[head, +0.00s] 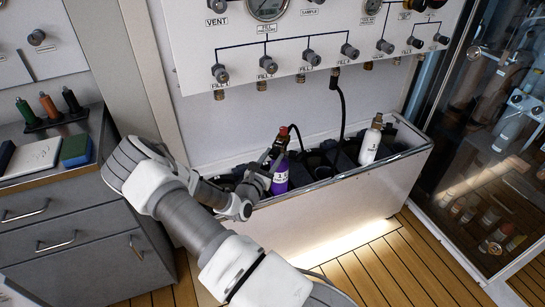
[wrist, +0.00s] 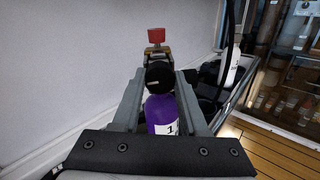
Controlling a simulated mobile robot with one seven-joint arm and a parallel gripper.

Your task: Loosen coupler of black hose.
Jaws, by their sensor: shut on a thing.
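A purple cylinder labelled 1 (head: 281,177) stands in the trough, with a red knob (head: 283,132) on its valve. It also shows in the wrist view (wrist: 161,113). The black hose (head: 343,108) hangs from a panel outlet into the trough; a short curved length shows beside the purple cylinder's valve. The hose's black round coupler (wrist: 158,75) is at that valve, below the red knob in the wrist view. My gripper (head: 270,158) is shut on the coupler, one finger on each side. In the head view my gripper hides part of the valve.
The trough (head: 330,188) has black holders and a white cylinder (head: 371,143) to the right. The white fill panel (head: 300,40) with knobs and gauges is above. A grey drawer cabinet (head: 60,215) stands left, a glass-fronted cabinet (head: 490,150) right.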

